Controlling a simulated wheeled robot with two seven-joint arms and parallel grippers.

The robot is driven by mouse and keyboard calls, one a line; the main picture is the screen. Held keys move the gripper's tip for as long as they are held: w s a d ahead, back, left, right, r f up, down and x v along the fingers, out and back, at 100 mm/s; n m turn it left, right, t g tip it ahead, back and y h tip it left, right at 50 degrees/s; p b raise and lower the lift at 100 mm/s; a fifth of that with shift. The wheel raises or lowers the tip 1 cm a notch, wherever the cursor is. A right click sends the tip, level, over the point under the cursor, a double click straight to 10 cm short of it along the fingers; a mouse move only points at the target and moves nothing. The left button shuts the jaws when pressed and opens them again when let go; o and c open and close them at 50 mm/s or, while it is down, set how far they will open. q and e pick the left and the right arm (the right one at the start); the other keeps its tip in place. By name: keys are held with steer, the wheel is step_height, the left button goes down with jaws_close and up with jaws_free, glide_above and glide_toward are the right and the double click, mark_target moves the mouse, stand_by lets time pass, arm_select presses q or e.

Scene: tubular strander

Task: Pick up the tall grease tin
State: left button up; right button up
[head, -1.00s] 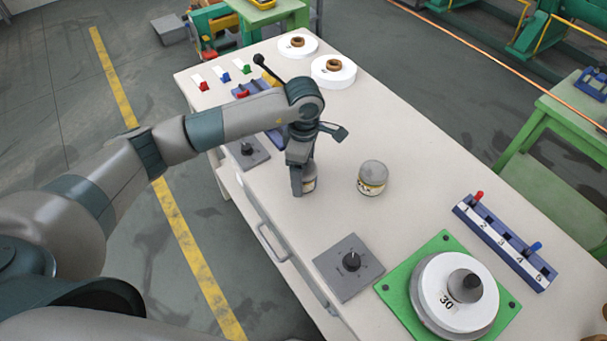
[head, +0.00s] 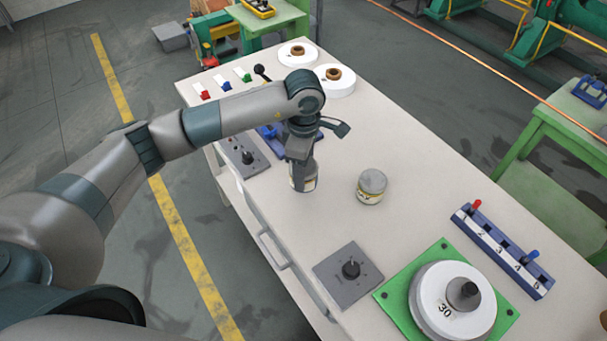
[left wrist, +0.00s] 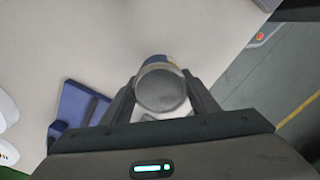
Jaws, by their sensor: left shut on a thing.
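The tall grease tin (head: 304,179), pale with a dark label, is between the fingers of my left gripper (head: 300,158) near the table's left edge. My left gripper is shut on it from above. In the left wrist view the tin's round grey lid (left wrist: 161,90) sits between the two fingers (left wrist: 163,98). I cannot tell whether the tin's base touches the table. A shorter, wider tin (head: 371,187) with a grey lid stands apart to the right. My right gripper is not in view.
The pale table (head: 410,150) holds a grey dial plate (head: 335,282), a green base (head: 396,291) with a white reel (head: 427,303), and a blue numbered rack (head: 497,247). White spools (head: 334,88) stand at the back. Bare table surrounds the shorter tin.

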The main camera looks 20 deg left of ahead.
arm_select(q)
steer(key=s+d+r, duration=0.2)
steer(key=d+r, duration=0.4)
steer(key=d, duration=0.5)
steer(key=shift+d+r+p, duration=0.25)
steer(key=shift+r+p, duration=0.1)
steer(key=shift+r, duration=0.05)
steer(key=shift+s, duration=0.1)
